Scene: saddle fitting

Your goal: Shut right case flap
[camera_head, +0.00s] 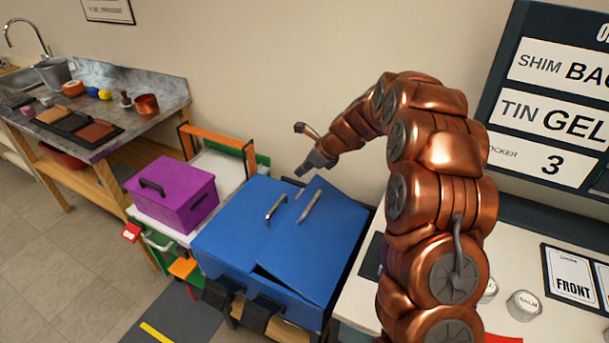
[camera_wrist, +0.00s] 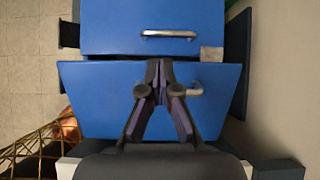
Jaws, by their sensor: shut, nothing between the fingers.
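The blue case (camera_head: 225,255) has two top flaps, each with a silver handle. The left flap (camera_head: 240,212) lies flat. The right flap (camera_head: 315,245) is tilted slightly up, with a dark gap under its near edge. In the wrist view the right flap (camera_wrist: 95,100) looks wider than the left flap (camera_wrist: 110,25). My gripper (camera_head: 300,172) is near the far end of the case, by the flaps' back edge. In the wrist view its fingers (camera_wrist: 159,68) are together, empty, in front of the right flap and beside its handle (camera_wrist: 190,90). Contact cannot be told.
A purple box (camera_head: 175,195) stands on the cart left of the case. An orange frame (camera_head: 220,140) rises behind it. A white table (camera_head: 360,300) with a tin (camera_head: 523,304) and cards is at the right. A wall is close behind the case.

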